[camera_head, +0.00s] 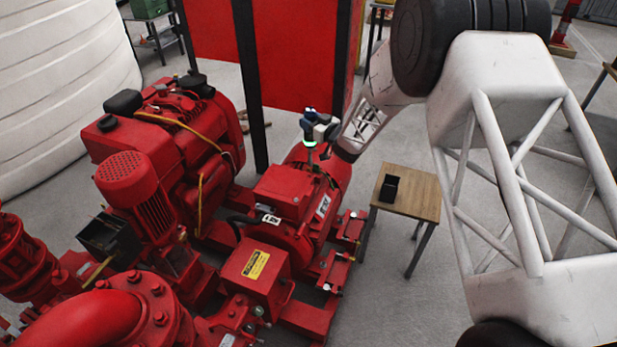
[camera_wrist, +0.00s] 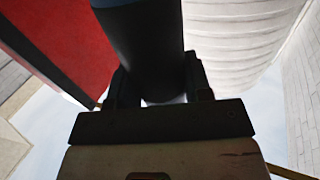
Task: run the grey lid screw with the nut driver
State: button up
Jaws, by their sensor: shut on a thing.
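My gripper (camera_head: 318,131) is above the red motor's terminal box (camera_head: 283,190) in the head view. It is shut on the nut driver (camera_head: 310,145), which is upright with a dark handle, a pale green band and a thin shaft pointing down. The tip is at the far right part of the box lid; I cannot tell whether it touches. The grey lid screw cannot be made out. In the wrist view the dark handle (camera_wrist: 142,35) stands between the two fingers of my gripper (camera_wrist: 160,92), and the shaft is hidden.
A red engine (camera_head: 165,130) and red pipework (camera_head: 85,320) stand to the left. A lower red box with a yellow label (camera_head: 257,268) is in front. A small wooden table (camera_head: 415,192) with a black holder (camera_head: 390,188) stands to the right. Red panels (camera_head: 290,50) rise behind.

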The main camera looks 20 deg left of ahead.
jog(key=s+r, duration=0.3)
jog(key=s, duration=1.1)
jog(key=shift+r, duration=0.35)
jog(key=shift+f, duration=0.2)
notch_tip(320, 180, down, 8)
jog(key=shift+r, duration=0.2)
dwell(0.4)
jog(key=shift+s+f, duration=0.1)
jog(key=shift+f, duration=0.8)
dwell(3.4)
jog(key=shift+r, duration=0.1)
